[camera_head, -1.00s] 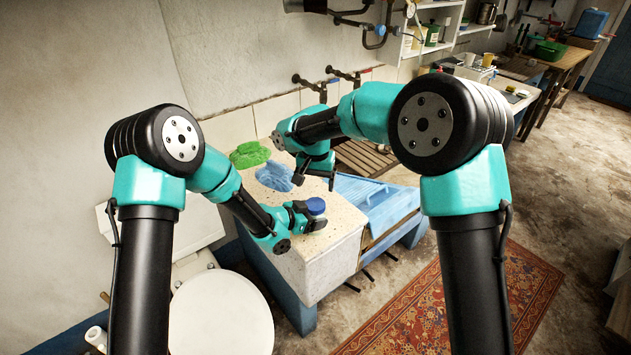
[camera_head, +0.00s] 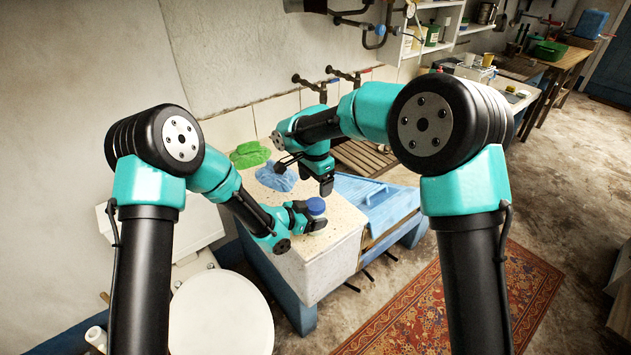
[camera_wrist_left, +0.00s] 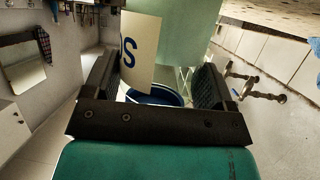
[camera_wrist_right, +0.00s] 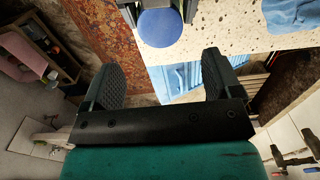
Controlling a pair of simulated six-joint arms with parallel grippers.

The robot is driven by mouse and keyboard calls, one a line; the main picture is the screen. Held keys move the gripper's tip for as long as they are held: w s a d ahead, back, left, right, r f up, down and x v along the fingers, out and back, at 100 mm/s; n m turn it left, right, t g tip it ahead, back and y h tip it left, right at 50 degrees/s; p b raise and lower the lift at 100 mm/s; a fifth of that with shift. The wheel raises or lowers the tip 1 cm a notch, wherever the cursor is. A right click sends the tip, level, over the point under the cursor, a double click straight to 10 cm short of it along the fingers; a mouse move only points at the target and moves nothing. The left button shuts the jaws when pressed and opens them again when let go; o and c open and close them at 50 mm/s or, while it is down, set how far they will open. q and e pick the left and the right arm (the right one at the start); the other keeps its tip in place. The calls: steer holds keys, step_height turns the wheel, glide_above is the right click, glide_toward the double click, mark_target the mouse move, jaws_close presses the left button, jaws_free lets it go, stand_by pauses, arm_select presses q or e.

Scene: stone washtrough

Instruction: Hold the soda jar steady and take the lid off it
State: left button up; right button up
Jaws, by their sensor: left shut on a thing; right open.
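The soda jar stands upright on the speckled stone top (camera_head: 338,226), mostly hidden in the head view behind my left gripper (camera_head: 307,218). Its round blue lid (camera_head: 316,206) is on it, above the fingers. In the left wrist view the pale glass jar (camera_wrist_left: 190,38) with its cream label (camera_wrist_left: 140,50) is between the fingers of my left gripper (camera_wrist_left: 155,85), which is shut on it. My right gripper (camera_head: 306,175) is open and empty, above and behind the jar. In the right wrist view the lid (camera_wrist_right: 160,28) lies beyond the fingers of my right gripper (camera_wrist_right: 162,82), apart from them.
A green cloth (camera_head: 250,154) and a crumpled blue cloth (camera_head: 274,177) lie on the stone behind the jar. Blue boards (camera_head: 375,203) are to the right. Taps (camera_head: 325,84) project from the wall behind. A patterned rug (camera_head: 445,310) lies on the floor.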

mark_target(315, 204)
steer(key=shift+f, duration=0.1)
steer(key=shift+f, duration=3.9)
steer(key=shift+c, duration=0.4)
steer(key=c, duration=0.9)
steer(key=shift+o, duration=0.2)
steer(key=shift+n, duration=1.8)
steer(key=o, duration=1)
